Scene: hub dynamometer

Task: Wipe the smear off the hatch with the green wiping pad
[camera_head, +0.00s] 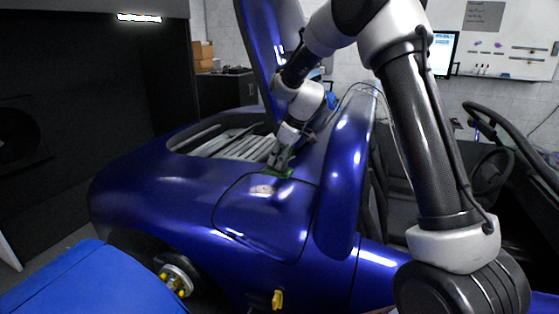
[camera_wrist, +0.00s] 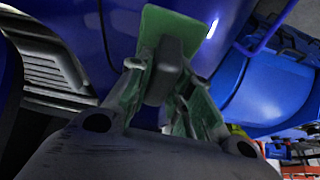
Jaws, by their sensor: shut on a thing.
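My gripper (camera_head: 279,160) is shut on the green wiping pad (camera_head: 280,173) by its dark grip block. In the wrist view the pad (camera_wrist: 170,32) shows as a flat green plate beyond the fingertips of my gripper (camera_wrist: 163,80). In the head view the pad is at the upper edge of the hatch (camera_head: 262,215), a blue outlined panel on the car body; I cannot tell whether it touches the surface.
The blue car body (camera_head: 150,180) surrounds the hatch, with a louvred opening (camera_head: 235,146) behind it. A raised blue panel (camera_head: 262,50) stands close to my arm. A curved blue rim (camera_head: 346,180) borders the hatch on the right. A yellow part (camera_head: 278,299) sticks out below.

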